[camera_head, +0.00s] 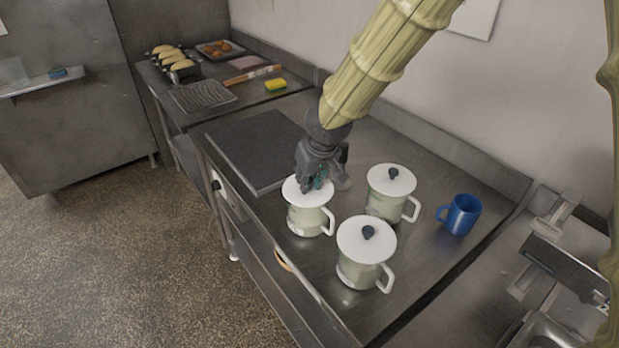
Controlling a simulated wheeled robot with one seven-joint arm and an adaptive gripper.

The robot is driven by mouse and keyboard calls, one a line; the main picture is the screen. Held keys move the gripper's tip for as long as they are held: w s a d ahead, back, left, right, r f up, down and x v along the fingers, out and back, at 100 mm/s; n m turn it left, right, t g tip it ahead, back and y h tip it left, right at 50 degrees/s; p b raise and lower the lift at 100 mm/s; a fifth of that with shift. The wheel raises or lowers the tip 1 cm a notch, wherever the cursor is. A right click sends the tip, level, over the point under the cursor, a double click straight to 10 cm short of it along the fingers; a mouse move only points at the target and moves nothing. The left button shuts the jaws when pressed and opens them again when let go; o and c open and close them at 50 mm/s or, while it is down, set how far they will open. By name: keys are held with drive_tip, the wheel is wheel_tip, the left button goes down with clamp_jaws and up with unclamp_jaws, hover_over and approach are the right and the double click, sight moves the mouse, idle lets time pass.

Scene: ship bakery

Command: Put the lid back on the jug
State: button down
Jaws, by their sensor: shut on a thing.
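Three pale jugs with white handles stand upright on the steel counter, each with a white lid over its mouth. My gripper (318,185) is over the left jug (308,221), shut on the knob of its lid (300,197). The gripper hides the knob and part of that lid. The lid is at the jug's rim; I cannot tell whether it is fully seated. The back jug (385,207) has a lid (392,181) with a dark knob. The front jug (358,273) has a similar lid (367,243).
A blue mug (459,214) stands to the right of the jugs. A dark flat slab (257,150) lies to the left behind my gripper. Farther back are a wire rack (203,96), a yellow sponge (276,85), loaves (181,66) and a tray (220,50). The counter's front edge is close to the left jug.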

drive_tip(key=c, duration=1.2)
unclamp_jaws()
drive_tip(key=shift+o, duration=0.4)
drive_tip(key=o, duration=0.4)
drive_tip(key=shift+r, duration=0.1)
drive_tip(key=shift+r+p, duration=2.9)
drive_tip(key=shift+r, duration=0.55)
drive_tip(key=shift+f, duration=0.1)
